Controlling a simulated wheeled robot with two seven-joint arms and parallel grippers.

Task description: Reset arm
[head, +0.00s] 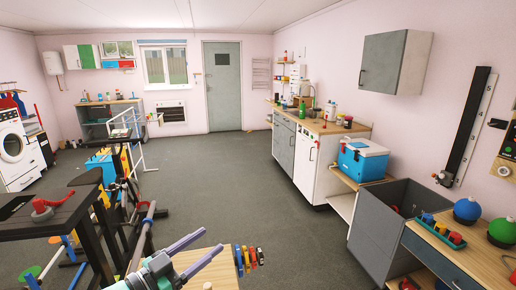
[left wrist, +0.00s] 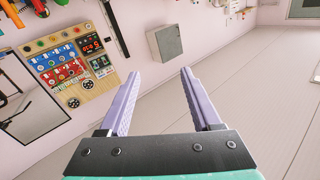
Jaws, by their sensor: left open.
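My left gripper (head: 212,240) reaches in at the bottom of the head view, with two pale purple fingers spread apart. It is over or in front of a small wooden top (head: 218,272); the exact height above it is unclear. In the left wrist view the fingers of my left gripper (left wrist: 160,74) stand wide apart with nothing between them. My right gripper is in neither view. No plate pile can be made out.
Several coloured items (head: 249,258) stand at the wooden top's right edge. A dark rack (head: 105,215) crowds the left. A workbench (head: 470,255) and a blue cooler (head: 363,160) are at right. The middle floor (head: 225,185) is clear. A control board (left wrist: 72,68) hangs on the wall.

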